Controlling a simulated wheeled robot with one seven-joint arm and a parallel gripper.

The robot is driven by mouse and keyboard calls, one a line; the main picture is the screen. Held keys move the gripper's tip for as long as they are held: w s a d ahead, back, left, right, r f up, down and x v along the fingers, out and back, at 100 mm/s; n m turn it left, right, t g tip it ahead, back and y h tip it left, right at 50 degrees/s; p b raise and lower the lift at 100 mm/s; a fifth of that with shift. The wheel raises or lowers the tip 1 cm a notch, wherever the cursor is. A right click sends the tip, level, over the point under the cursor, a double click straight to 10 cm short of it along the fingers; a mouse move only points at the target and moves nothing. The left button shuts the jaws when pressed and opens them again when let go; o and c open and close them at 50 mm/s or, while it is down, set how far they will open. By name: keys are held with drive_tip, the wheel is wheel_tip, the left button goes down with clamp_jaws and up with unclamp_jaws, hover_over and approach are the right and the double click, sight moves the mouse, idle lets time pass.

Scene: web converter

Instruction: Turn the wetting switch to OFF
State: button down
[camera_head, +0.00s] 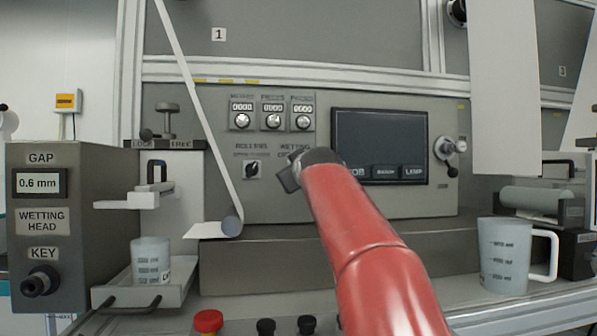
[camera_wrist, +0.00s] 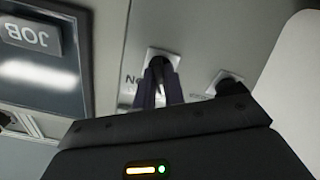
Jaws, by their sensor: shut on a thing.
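The wetting switch sits on the grey panel under the label "WETTING" (camera_head: 294,147); in the head view my gripper and red arm cover it. In the wrist view its pale plate (camera_wrist: 166,54) shows just beyond my fingertips. My gripper (camera_wrist: 159,82) is shut on the switch's knob, its two dark fingers close together at the plate. In the head view the dark gripper (camera_head: 291,178) points at the panel. The fingers hide the knob, so I cannot tell which way it points.
The rollers switch (camera_head: 252,170) is close to the left; it also shows in the wrist view (camera_wrist: 227,80). A dark screen (camera_head: 381,140) is at the right. Below stand a small beaker (camera_head: 150,258), a large jug (camera_head: 503,262) and a red button (camera_head: 208,321).

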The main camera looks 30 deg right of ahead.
drive_tip(key=c, duration=1.5)
unclamp_jaws()
drive_tip(key=shift+s, duration=0.1)
drive_tip(key=b+v, duration=0.3)
drive_tip(key=v, duration=0.4)
drive_tip(key=shift+s+a, duration=0.15)
drive_tip(key=shift+s, duration=0.15)
